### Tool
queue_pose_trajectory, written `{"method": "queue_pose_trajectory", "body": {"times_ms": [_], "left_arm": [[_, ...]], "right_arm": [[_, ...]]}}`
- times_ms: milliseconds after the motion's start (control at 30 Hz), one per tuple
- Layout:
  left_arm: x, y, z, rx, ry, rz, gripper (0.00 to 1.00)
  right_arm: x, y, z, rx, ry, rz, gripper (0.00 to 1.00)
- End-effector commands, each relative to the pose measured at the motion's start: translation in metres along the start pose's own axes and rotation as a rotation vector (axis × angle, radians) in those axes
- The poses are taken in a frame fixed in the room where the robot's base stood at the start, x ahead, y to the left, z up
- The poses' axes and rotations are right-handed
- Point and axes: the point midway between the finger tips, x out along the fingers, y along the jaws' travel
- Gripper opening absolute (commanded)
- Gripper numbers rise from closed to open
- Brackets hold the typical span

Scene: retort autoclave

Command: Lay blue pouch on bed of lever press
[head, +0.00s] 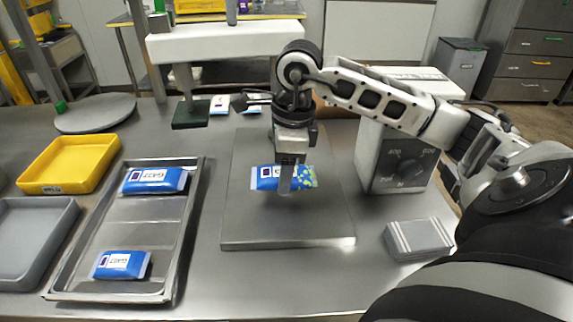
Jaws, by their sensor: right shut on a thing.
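My right gripper (287,180) points down over the middle of the table and is shut on a blue pouch (265,178). The pouch has a white label and a green-yellow patterned right end; the finger hides part of its middle. It is over a flat grey metal plate (285,231); I cannot tell whether it touches it. A white beam (225,41) on a grey post with a dark green pad (191,115) below stands at the back; I cannot tell surely which part is the press bed. My left gripper is out of view.
A metal tray (145,238) at left holds two blue pouches (155,181). A yellow bin (70,163) and grey bin (35,238) stand farther left. A dial box (400,160) and a striped block (418,239) stand right of the plate. A round disc (95,113) lies back left.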

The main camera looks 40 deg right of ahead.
Motion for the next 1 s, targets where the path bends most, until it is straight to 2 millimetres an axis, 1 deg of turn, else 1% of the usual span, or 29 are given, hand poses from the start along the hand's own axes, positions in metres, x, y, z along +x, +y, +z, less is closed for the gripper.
{"method": "queue_pose_trajectory", "body": {"times_ms": [167, 300, 333, 533, 733, 767, 800, 833, 1000], "left_arm": [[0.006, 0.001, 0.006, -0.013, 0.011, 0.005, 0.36], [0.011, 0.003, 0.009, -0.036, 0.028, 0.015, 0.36], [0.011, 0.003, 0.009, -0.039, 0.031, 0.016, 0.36], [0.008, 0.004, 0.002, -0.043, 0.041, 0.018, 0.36], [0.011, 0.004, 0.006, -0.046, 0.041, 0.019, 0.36], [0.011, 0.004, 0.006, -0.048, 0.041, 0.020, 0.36], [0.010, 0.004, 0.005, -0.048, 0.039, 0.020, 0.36], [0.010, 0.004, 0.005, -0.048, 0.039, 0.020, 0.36], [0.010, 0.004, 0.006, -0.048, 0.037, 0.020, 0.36]], "right_arm": [[0.015, -0.008, -0.008, 0.003, 0.000, 0.000, 0.30], [0.038, -0.007, -0.010, 0.000, 0.000, 0.003, 0.30], [0.040, -0.007, -0.010, -0.001, 0.000, 0.002, 0.30], [0.038, -0.007, -0.010, 0.000, -0.001, -0.001, 0.30], [0.043, -0.007, -0.011, 0.000, 0.000, 0.000, 0.30], [0.043, -0.007, -0.011, 0.000, 0.000, 0.000, 0.57], [0.042, -0.007, -0.010, 0.000, 0.000, 0.000, 0.68], [0.042, -0.007, -0.010, 0.000, 0.000, 0.000, 0.76], [0.042, -0.007, -0.010, 0.000, 0.000, 0.000, 0.76]]}}
